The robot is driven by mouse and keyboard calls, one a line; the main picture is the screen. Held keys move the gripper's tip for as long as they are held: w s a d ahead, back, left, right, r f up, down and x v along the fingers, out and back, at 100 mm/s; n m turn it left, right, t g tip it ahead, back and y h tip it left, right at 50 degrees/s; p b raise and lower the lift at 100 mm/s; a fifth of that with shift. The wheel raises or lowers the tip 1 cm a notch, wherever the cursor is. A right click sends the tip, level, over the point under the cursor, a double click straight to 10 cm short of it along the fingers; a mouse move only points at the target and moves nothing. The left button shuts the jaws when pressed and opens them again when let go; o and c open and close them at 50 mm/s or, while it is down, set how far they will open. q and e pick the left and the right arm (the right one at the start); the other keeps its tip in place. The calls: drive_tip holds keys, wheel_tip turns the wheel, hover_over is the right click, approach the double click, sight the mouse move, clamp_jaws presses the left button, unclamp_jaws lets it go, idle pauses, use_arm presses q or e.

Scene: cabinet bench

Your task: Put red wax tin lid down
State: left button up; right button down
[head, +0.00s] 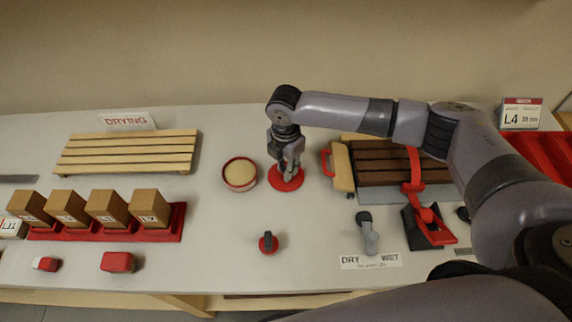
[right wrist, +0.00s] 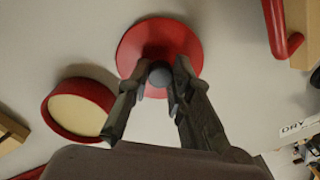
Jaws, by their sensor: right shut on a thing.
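The red wax tin lid (head: 285,182) is a round red disc with a grey knob, at the middle of the bench. It also shows in the right wrist view (right wrist: 159,38). My right gripper (head: 289,170) points down over it, with its fingers closed around the knob (right wrist: 160,76). I cannot tell whether the lid touches the bench or is just above it. The open wax tin (head: 239,174), red with pale wax inside, stands just left of the lid, apart from it. It shows at the left in the right wrist view (right wrist: 78,109). My left gripper is not in view.
A slatted drying rack (head: 128,151) and a red tray of brown blocks (head: 108,235) are at the left. A dark slatted piece (head: 395,163) with red clamps lies right of the lid. A small red-and-dark item (head: 268,243) stands in front. Bench around it is clear.

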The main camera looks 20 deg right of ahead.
drive_tip(key=shift+f, duration=0.15)
drive_tip(key=c, duration=1.4)
unclamp_jaws()
drive_tip(key=shift+c, duration=0.2)
drive_tip(key=shift+r, duration=0.6)
wheel_tip(320, 180, up, 11)
drive_tip(key=b, duration=0.3)
